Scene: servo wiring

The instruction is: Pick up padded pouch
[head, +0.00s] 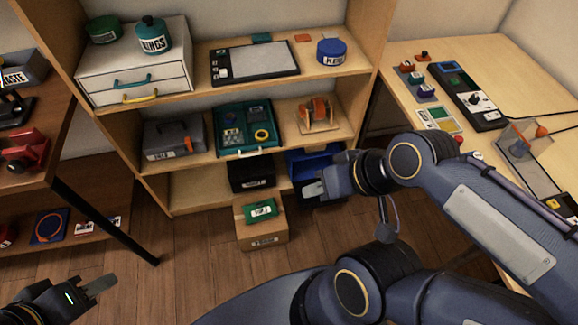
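A flat green packet with a white label (260,210) lies on top of a cardboard box (264,240) on the floor in front of the shelf. It looks the most like the padded pouch, but I cannot be sure. My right gripper (313,190) is to the right of the packet and a little higher in the picture, apart from it. It is seen from the side, so its opening does not show. My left gripper (104,285) is low at the far left, over the floor and away from the packet. Its finger gap is not clear.
A workbench (525,75) with electronics is at right. A dark table leg (105,222) stands at left. Open floor lies between.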

